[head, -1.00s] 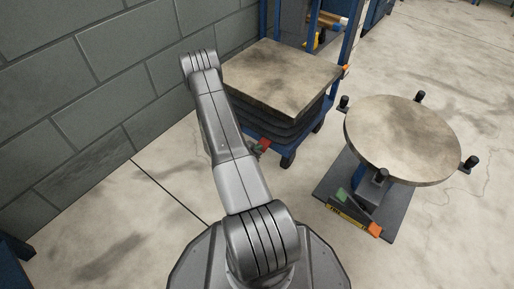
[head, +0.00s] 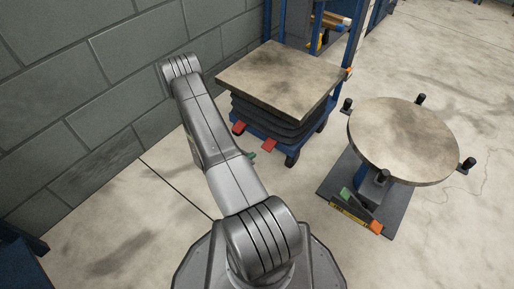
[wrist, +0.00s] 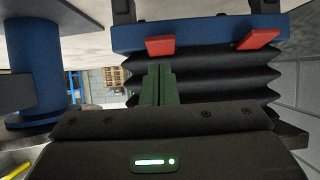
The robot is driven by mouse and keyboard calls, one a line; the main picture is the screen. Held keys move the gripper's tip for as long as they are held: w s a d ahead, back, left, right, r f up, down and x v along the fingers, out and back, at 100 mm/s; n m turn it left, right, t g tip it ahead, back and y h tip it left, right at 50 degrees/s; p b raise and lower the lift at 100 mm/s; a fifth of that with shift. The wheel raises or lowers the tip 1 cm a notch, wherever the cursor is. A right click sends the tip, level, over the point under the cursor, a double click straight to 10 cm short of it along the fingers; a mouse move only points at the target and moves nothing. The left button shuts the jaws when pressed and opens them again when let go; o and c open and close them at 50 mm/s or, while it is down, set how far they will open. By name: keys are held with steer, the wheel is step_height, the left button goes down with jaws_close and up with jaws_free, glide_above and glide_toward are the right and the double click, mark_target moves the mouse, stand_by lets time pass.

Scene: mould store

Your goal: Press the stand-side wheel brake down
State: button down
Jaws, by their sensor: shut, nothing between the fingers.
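The lift cart with a square worn top (head: 280,78) and black bellows has two red wheel-brake pedals at its low blue frame. The stand-side brake (head: 269,146) is the one nearer the round-topped stand; it is the left red pedal in the wrist view (wrist: 160,45). The other brake (head: 239,128) is the right one in the wrist view (wrist: 259,38). My gripper's green fingers (wrist: 158,72) are shut and empty, with their tips close to the stand-side brake. Contact cannot be told. In the head view a green bit of my gripper (head: 252,157) shows beside that pedal.
The round-topped stand (head: 402,140) is to the right, with a green pedal (head: 346,194) and an orange pedal (head: 376,227) on its base. Its blue column (wrist: 35,60) shows at left in the wrist view. A block wall (head: 90,80) runs along the left. Floor between is clear.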

steer(key=shift+s+a, duration=0.6)
steer(key=shift+s, duration=0.25)
steer(key=shift+w, duration=0.1)
